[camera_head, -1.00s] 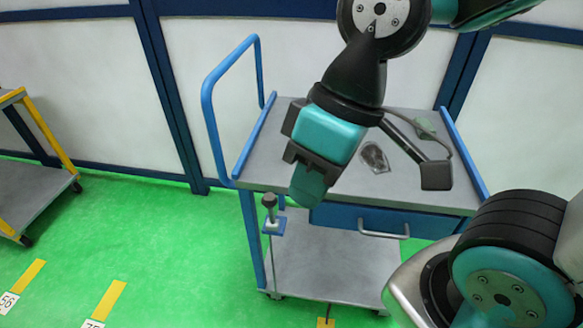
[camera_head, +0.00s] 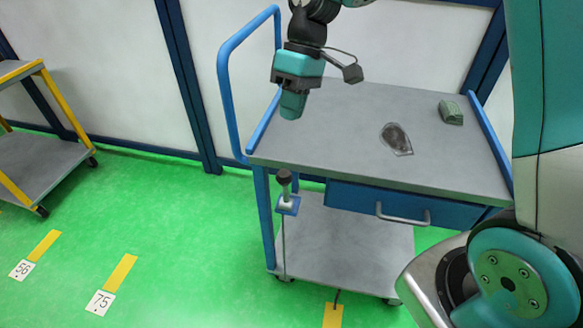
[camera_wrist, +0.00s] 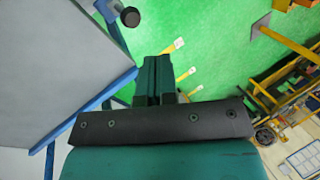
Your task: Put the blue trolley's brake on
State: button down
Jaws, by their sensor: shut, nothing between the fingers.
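The blue trolley (camera_head: 263,215) stands against the wall panels, with a grey top, a lower shelf and a drawer. Its brake lever (camera_head: 285,188), a black knob on a light stem over a small blue plate, is upright at the front left corner. My gripper (camera_head: 293,105) is shut and empty, pointing down above the left part of the trolley top, behind and above the knob and apart from it. In the wrist view my shut fingers (camera_wrist: 155,80) are in the middle, and the black knob (camera_wrist: 130,17) shows at the upper left beside the trolley edge.
A dark object in a clear bag (camera_head: 397,140) and a green block (camera_head: 451,112) lie on the trolley top. A yellow-framed trolley (camera_head: 70,110) stands at far left. Green floor (camera_head: 190,230) between them is clear, with yellow markers.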

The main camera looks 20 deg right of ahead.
jog(key=g, duration=0.1)
send_near(291, 162)
jog(key=s+r, duration=0.2)
jog(key=shift+a+b, duration=0.35)
jog(key=shift+b, duration=0.05)
jog(key=x, duration=1)
jog(key=shift+a, duration=0.1)
